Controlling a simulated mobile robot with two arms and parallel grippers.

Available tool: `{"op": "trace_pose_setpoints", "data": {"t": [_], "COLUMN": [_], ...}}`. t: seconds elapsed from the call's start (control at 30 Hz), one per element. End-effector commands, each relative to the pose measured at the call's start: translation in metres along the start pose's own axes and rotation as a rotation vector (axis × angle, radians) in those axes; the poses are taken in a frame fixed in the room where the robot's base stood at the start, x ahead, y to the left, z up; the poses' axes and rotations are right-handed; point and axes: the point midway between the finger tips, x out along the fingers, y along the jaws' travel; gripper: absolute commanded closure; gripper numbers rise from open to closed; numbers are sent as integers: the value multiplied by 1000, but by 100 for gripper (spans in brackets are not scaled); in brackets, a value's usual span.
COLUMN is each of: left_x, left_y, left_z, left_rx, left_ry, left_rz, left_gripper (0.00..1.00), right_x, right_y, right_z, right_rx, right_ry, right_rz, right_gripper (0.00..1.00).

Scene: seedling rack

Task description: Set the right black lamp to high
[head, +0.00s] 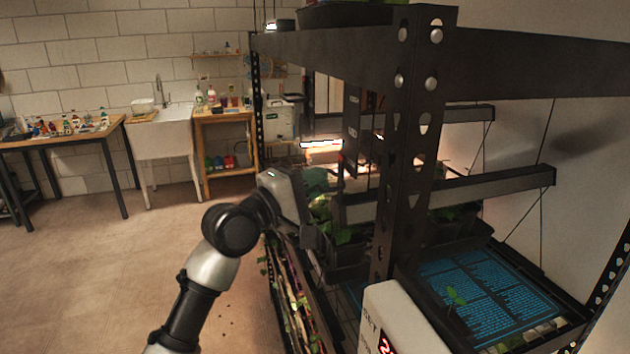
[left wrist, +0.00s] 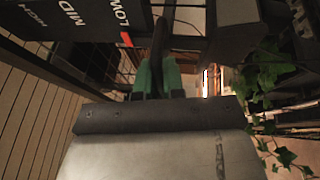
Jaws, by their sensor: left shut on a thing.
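My left gripper (head: 318,240) reaches in from the left to the front of the shelf rack, beside a long dark lamp bar (head: 450,192). In the left wrist view its green fingertips (left wrist: 157,75) are shut on a dark upright lever (left wrist: 160,42). Next to the lever is a black box (left wrist: 85,25) marked HIGH, MID and LOW. A red mark sits at the LOW end. In the head view the labels and the lever are hidden. A second dark bar (head: 468,113) hangs farther back. My right gripper is not in view.
A thick black rack post (head: 412,150) stands close on the right of the arm. A white box with red digits (head: 375,310) is below it. Leafy plants (head: 345,236) are close to the gripper. The floor at left is clear.

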Motion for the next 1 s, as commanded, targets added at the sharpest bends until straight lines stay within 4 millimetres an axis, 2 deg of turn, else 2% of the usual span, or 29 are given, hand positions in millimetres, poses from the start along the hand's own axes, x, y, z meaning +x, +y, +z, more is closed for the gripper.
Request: {"op": "trace_pose_setpoints", "data": {"t": [0.27, 0.37, 0.7, 0.8, 1.0], "left_x": [1, 3, 14, 16, 17], "left_y": [7, 20, 86, 101, 105], "left_z": [0, 1, 5, 6, 6], "left_rx": [-1, -1, 0, 0, 0], "left_ry": [0, 0, 0, 1, 0], "left_rz": [-1, 0, 3, 3, 4], "left_gripper": [100, 100, 100, 100, 100], "right_x": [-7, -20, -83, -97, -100], "right_y": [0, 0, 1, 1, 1], "right_z": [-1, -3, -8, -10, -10], "right_rx": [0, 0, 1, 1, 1], "right_ry": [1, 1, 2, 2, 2], "right_rz": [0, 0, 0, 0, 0], "right_gripper": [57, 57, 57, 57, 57]}}
